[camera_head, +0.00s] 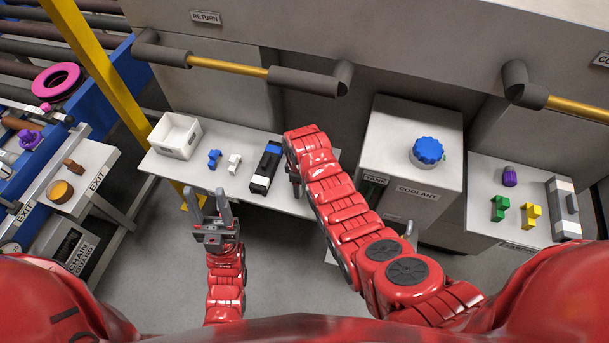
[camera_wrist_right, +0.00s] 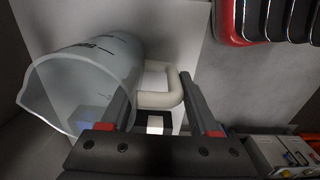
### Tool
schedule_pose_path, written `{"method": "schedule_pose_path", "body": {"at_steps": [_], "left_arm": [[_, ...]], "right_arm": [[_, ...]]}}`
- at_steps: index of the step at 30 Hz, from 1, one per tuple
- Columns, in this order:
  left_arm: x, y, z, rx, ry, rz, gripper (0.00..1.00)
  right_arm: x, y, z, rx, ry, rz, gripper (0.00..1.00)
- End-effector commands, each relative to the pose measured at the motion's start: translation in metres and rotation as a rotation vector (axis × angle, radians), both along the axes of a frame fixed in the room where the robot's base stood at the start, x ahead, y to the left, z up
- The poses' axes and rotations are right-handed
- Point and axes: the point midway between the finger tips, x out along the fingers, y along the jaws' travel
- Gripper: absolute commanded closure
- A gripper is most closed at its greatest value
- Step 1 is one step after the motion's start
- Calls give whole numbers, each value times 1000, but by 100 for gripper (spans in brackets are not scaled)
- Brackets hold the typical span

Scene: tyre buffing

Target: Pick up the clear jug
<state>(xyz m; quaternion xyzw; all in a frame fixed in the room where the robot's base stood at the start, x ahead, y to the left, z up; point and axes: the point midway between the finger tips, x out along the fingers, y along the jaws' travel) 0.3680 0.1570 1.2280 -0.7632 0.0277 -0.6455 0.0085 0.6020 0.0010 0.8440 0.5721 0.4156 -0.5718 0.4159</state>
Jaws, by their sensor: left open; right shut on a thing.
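The clear jug (camera_wrist_right: 88,75) is a see-through vessel with dark markings, on the left of the right wrist view. Its pale handle (camera_wrist_right: 160,99) lies between the fingers of my right gripper (camera_wrist_right: 157,88), which is shut on it. I cannot tell whether the jug touches a surface. In the head view my right arm hides the jug and most of the right gripper. My left gripper (camera_head: 208,206) is open and empty, in front of the white table's near edge.
The white table (camera_head: 222,190) holds a white bin (camera_head: 175,134), a blue part (camera_head: 214,158), a white part (camera_head: 234,162) and a black-and-white device (camera_head: 265,167). The coolant tank (camera_head: 408,150) with its blue cap (camera_head: 428,151) stands right of my right arm. A side table (camera_head: 480,220) holds small coloured parts.

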Motion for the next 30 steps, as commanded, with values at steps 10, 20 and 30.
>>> {"method": "schedule_pose_path", "body": {"at_steps": [10,20,30], "left_arm": [[0,0,0,0,0,0,50],[0,0,-2,0,0,0,50],[0,0,-24,0,0,0,50]], "right_arm": [[0,0,0,0,0,0,100],[0,0,1,0,0,0,100],[3,1,22,4,-9,-1,100]]}}
